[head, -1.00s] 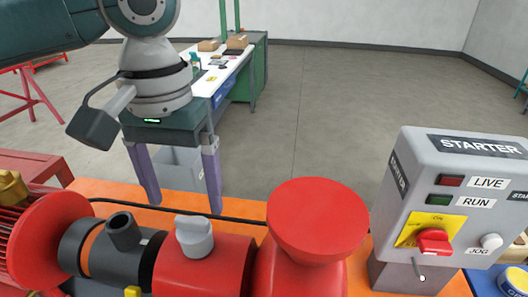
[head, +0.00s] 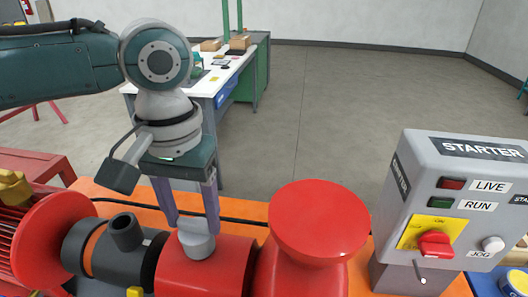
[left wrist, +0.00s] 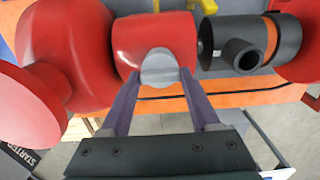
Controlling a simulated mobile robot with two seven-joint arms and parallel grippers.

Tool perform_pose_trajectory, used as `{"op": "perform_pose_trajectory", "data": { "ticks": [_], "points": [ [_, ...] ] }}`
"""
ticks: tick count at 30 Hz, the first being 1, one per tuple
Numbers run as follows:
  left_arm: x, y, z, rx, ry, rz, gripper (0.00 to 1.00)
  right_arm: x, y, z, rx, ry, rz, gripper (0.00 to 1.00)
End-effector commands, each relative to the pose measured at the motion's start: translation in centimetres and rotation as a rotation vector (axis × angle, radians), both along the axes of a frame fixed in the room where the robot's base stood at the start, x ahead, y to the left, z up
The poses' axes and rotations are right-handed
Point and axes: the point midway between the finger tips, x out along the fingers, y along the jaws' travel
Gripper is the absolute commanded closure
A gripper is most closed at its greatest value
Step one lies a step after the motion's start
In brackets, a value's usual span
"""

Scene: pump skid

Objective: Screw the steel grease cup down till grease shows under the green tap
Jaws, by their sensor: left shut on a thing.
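The steel grease cup (head: 197,246) is a grey, rounded cap on top of the red pump housing (head: 207,270). My left gripper (head: 194,228) comes down over it from above, with its two purple fingers on either side. In the left wrist view the fingers close on the sides of the grease cup (left wrist: 158,68), which is upright on the housing. The left gripper is shut on the cup. I see no green tap and no grease in these frames. My right gripper is not in view.
A large red flanged body (head: 318,225) stands right of the cup. A dark coupling piece with a stub (head: 125,232) is close on the left. The grey starter box (head: 450,200) stands at the right. Behind the orange skid edge (head: 245,210) is open floor.

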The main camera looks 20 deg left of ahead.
Motion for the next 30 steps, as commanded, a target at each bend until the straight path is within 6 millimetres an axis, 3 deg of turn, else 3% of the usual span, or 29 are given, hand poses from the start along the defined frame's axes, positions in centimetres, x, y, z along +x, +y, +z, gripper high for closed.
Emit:
{"op": "perform_pose_trajectory", "data": {
  "ticks": [1, 11, 20, 30],
  "points": [
    [0.0, 0.0, 0.0, 0.001, 0.0, 0.0, 0.57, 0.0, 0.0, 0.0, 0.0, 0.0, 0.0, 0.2],
    [0.0, 0.1, 0.0, 0.001, 0.0, 0.001, 0.93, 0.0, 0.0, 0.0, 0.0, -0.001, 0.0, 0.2],
    [0.0, 0.0, 0.2, 0.001, 0.002, -0.037, 0.93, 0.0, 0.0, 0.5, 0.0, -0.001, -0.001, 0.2],
    [-0.1, 0.0, 0.3, -0.001, 0.004, -0.258, 0.93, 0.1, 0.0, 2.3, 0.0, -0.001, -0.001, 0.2]
  ]
}}
